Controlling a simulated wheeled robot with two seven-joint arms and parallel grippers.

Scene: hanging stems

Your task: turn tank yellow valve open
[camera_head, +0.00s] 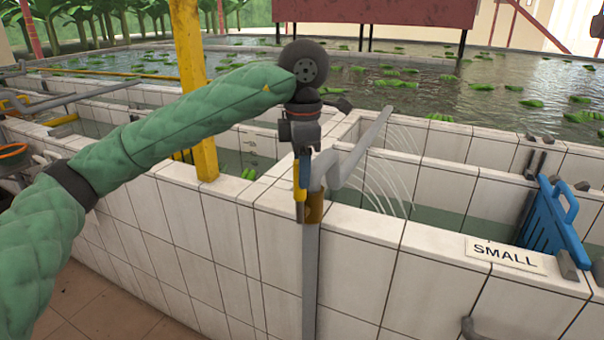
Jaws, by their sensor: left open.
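A grey pipe (310,265) runs up the front of the white-tiled tank wall to a brass-coloured valve body (315,207). A narrow yellow valve handle (299,197) stands upright along the valve's left side. My left arm, in a green quilted sleeve, comes in from the left, and its wrist points down over the valve. My left gripper (302,163) is open at the top of the handle. Its fingers partly hide the handle, and I cannot tell whether they touch it. My right gripper is not in view.
The grey pipe bends over the wall to a spray bar (375,130), with thin water jets falling into the tank. A yellow post (190,85) stands behind my left arm. A blue crate-like panel (553,220) and a "SMALL" sign (505,255) are at right.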

